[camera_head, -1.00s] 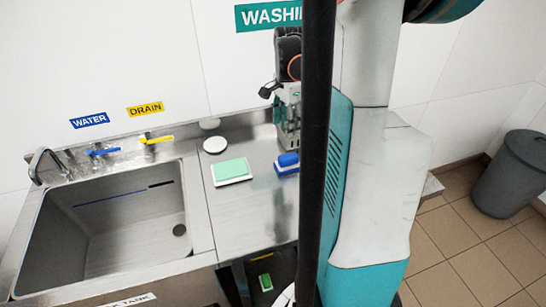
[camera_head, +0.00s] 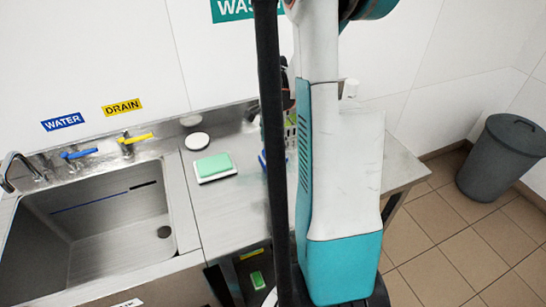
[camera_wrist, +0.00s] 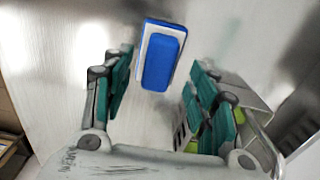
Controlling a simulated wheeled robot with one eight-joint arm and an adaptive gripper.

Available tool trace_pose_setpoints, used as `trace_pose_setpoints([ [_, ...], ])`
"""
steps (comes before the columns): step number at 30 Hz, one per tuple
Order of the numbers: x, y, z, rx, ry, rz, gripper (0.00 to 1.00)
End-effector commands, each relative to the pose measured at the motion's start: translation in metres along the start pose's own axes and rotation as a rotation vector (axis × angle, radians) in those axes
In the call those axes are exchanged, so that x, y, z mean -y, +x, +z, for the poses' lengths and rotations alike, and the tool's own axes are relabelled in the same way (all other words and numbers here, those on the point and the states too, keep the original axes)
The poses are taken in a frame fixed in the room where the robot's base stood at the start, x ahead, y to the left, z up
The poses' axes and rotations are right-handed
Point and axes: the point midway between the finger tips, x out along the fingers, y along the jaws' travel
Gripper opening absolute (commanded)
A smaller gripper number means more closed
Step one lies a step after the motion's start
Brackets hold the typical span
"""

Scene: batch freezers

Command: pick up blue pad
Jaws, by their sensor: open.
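The blue pad (camera_wrist: 163,60), with a white layer along its edge, lies on the steel counter (camera_wrist: 60,40) in the wrist view. In the head view only a small blue part of it (camera_head: 262,160) shows beside the dark pole, and the rest is hidden. My gripper (camera_wrist: 160,75) is open in the wrist view. Its teal-padded fingers stand apart to the left and right of the pad, with nothing held between them. I cannot tell how high they are above the counter. In the head view my arm hides most of my gripper.
A green pad (camera_head: 213,164) on a white base lies on the counter, left of the blue pad. A white round disc (camera_head: 197,141) is behind it. The sink (camera_head: 95,225) is at left. A grey bin (camera_head: 503,160) stands on the floor at right.

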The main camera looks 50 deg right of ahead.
Motion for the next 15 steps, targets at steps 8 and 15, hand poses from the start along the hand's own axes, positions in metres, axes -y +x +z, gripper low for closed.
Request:
trace_pose_setpoints([
  [8, -0.001, 0.038, -0.001, -0.001, 0.0, -0.001, 0.53],
  [15, -0.001, 0.038, -0.001, -0.001, 0.0, -0.001, 0.49],
])
